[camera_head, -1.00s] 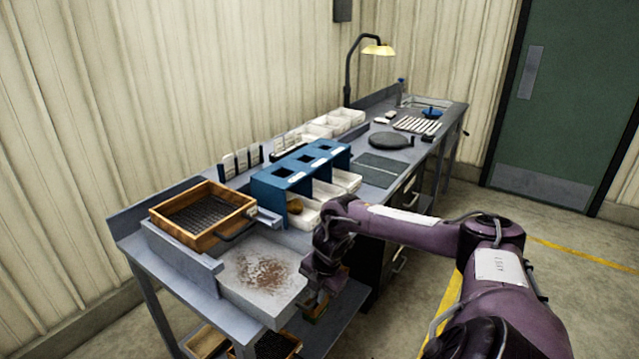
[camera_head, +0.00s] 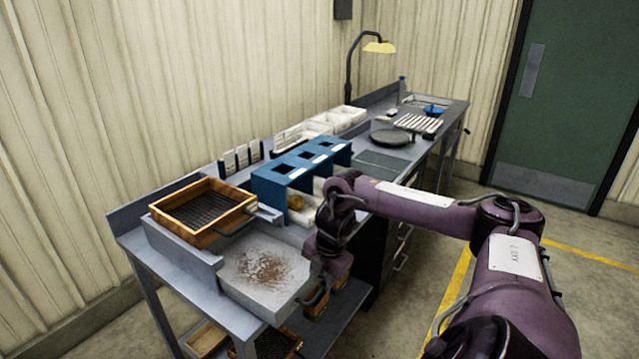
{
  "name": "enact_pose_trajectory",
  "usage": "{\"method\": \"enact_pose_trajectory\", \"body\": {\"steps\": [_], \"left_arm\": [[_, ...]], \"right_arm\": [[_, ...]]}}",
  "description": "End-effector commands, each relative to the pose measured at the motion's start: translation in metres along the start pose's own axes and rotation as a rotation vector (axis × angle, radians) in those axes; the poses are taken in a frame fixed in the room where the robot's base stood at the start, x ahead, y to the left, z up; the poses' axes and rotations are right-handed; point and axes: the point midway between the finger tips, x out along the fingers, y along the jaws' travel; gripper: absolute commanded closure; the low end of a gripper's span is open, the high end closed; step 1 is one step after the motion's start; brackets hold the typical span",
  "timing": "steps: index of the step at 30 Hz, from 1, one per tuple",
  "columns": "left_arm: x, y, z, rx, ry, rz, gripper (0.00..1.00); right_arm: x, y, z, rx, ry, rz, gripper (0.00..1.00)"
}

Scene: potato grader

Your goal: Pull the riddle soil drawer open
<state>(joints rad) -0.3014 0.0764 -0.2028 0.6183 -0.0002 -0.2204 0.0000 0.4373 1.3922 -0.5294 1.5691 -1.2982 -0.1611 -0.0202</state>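The riddle soil drawer (camera_head: 240,289) is a shallow pale grey tray with a patch of brown soil on its floor. It stands out from the grey housing beneath the wooden-framed riddle (camera_head: 160,219), so its inside is exposed. My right gripper (camera_head: 316,296) points down at the drawer's front right end, close to its edge. The wrist and the dark fingers overlap the drawer's front there, so any handle is hidden. I cannot tell whether the fingers touch it or hold anything. My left gripper is not in view.
A blue sorting rack (camera_head: 268,190) with white bins stands right of the riddle on the grey bench (camera_head: 180,271). Wooden boxes (camera_head: 205,338) stand on the lower shelf. A dark drawer cabinet is behind my arm. Floor is clear toward the green door (camera_head: 570,90).

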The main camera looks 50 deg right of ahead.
Motion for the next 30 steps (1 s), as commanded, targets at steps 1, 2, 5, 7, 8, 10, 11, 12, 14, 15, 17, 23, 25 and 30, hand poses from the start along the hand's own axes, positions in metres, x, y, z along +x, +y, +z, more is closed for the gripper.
{"method": "enact_pose_trajectory", "body": {"steps": [1,2,5,7,8,10,11,12,14,15,17,23,25,30], "left_arm": [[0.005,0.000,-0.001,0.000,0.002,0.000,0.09],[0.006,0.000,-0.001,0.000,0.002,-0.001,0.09],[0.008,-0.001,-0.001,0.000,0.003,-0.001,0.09],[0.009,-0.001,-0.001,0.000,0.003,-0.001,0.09],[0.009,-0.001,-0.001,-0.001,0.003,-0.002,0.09],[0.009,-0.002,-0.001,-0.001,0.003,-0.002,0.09],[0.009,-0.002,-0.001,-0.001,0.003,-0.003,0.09],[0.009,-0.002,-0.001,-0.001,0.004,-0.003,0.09],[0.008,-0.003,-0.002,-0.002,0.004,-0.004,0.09],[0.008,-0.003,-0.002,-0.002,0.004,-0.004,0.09],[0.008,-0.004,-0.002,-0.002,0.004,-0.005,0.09],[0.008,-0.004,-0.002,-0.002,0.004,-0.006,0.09],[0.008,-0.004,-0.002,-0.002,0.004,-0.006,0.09],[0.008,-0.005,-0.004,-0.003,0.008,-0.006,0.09]], "right_arm": [[-0.007,0.000,0.001,-0.002,-0.003,0.002,0.68],[-0.011,0.000,0.000,-0.002,-0.002,0.002,0.68],[-0.022,0.000,0.000,-0.001,-0.001,0.001,0.68],[-0.027,0.000,0.000,-0.002,0.000,0.000,0.68],[-0.029,0.000,0.000,-0.001,0.000,0.000,0.68],[-0.030,0.000,-0.001,-0.001,0.001,-0.001,0.68],[-0.031,0.000,-0.001,-0.001,0.001,-0.001,0.68],[-0.031,0.000,-0.001,0.000,0.001,-0.001,0.68],[-0.031,0.000,-0.001,0.000,0.001,-0.001,0.68],[-0.031,0.000,-0.001,0.000,0.001,-0.001,0.68],[-0.031,0.000,-0.001,0.000,0.001,-0.001,0.68],[-0.030,0.000,0.000,0.000,0.000,-0.001,0.68],[-0.030,0.000,0.000,0.000,0.000,-0.001,0.68],[-0.030,0.000,0.000,0.000,0.000,-0.001,0.68]]}}
